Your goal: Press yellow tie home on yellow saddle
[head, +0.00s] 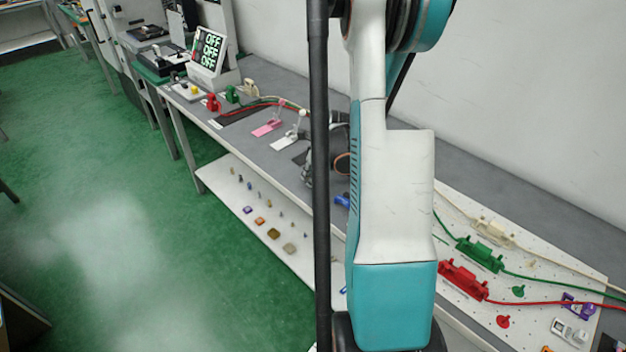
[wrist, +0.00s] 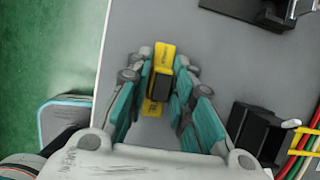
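In the wrist view a yellow labelled piece (wrist: 163,55) lies between my gripper's fingers, with a dark upright block (wrist: 161,86) over its middle. I cannot tell whether this is the tie, the saddle or both. My gripper (wrist: 160,78) has its teal fingers apart on either side; a gap shows at the left of the block, and the right finger is close to it. A yellow strip (wrist: 306,130) shows by the cables at the right edge. In the head view my arm hides most of the work area.
In the wrist view a black bracket (wrist: 258,132) stands right of my gripper, beside red and green cables (wrist: 298,158). Another black fixture (wrist: 262,10) is at the top. The bench edge is at the left. The head view shows red (head: 462,279) and green (head: 479,253) cable holders.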

